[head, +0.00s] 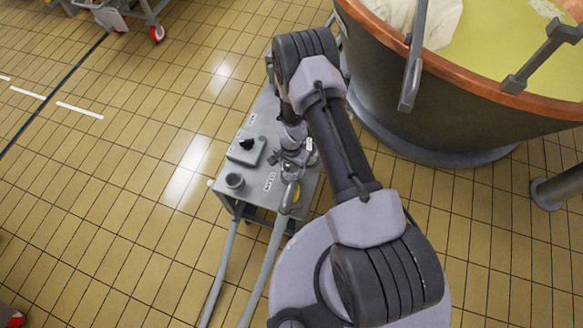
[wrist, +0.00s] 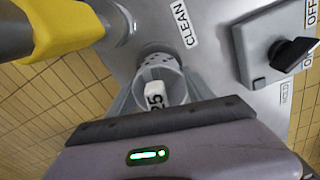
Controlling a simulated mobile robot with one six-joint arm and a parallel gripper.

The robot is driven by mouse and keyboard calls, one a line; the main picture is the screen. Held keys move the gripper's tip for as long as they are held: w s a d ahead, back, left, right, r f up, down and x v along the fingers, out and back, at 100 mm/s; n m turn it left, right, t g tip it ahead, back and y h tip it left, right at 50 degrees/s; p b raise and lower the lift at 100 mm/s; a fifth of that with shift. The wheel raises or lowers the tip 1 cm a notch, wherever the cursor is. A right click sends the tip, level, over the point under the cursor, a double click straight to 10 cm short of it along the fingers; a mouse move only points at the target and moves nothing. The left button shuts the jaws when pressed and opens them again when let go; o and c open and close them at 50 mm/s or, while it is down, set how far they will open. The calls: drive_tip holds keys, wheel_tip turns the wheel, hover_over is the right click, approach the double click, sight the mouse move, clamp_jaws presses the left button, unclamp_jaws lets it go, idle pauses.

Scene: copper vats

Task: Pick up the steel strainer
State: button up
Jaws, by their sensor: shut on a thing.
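The steel strainer (wrist: 155,62) shows in the wrist view as a small round grey metal piece with dark holes, just beyond my gripper. A white block marked "25" (wrist: 155,95) sits in front of it, between my fingers. My gripper (wrist: 160,92) is shut on the strainer, over the grey panel of a machine. My wrist and fingers hide much of the strainer. In the head view my gripper (head: 289,160) is over the grey machine top, and I cannot make out the strainer there. Whether it stands clear of the panel, I cannot tell.
The grey machine (head: 262,130) carries a black knob (head: 247,144), a short round grey fitting (head: 234,182) and hoses. A pipe with a yellow sleeve (wrist: 65,28) is close at left in the wrist view. A large copper-rimmed vat (head: 420,110) stands right.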

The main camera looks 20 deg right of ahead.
drive_tip(key=s+d+r+p, duration=0.1)
drive_tip(key=s+d+p, duration=0.2)
drive_tip(key=s+d, duration=0.7)
drive_tip(key=shift+s+r+p, duration=0.35)
drive_tip(key=shift+s+p, duration=0.05)
drive_tip(key=shift+s, duration=0.8)
wheel_tip(320, 180, up, 11)
drive_tip(key=p, duration=0.7)
drive_tip(key=shift+f, duration=0.2)
